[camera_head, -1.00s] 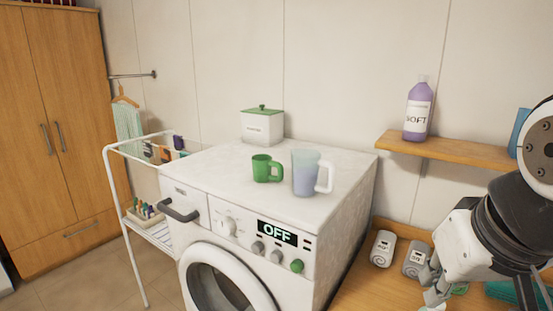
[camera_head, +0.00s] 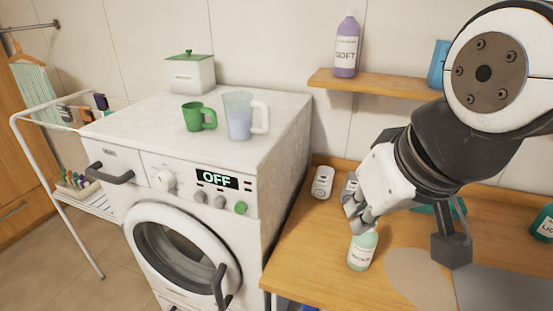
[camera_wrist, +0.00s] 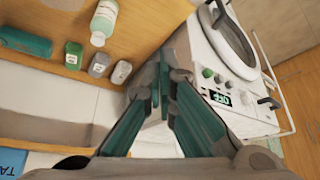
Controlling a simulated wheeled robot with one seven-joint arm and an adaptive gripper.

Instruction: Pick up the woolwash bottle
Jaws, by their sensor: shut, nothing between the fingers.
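A pale mint bottle (camera_head: 362,250) with a whitish label, too small to read surely, stands upright on the wooden counter (camera_head: 310,235) right of the washing machine. I take it for the woolwash bottle. In the head view my gripper (camera_head: 358,212) hangs in front of its top and hides the cap. In the wrist view the bottle (camera_wrist: 104,22) is at the upper left, well apart from the fingers. My gripper (camera_wrist: 163,88) is shut and empty, its green-padded fingers converging.
Small containers (camera_head: 322,182) stand behind the bottle. A purple SOFT bottle (camera_head: 347,45) stands on the wall shelf (camera_head: 385,84). The washing machine (camera_head: 185,168) carries a green mug (camera_head: 194,117), a clear jug (camera_head: 240,118) and a white box (camera_head: 190,75). A green bottle (camera_head: 543,224) is at the right edge.

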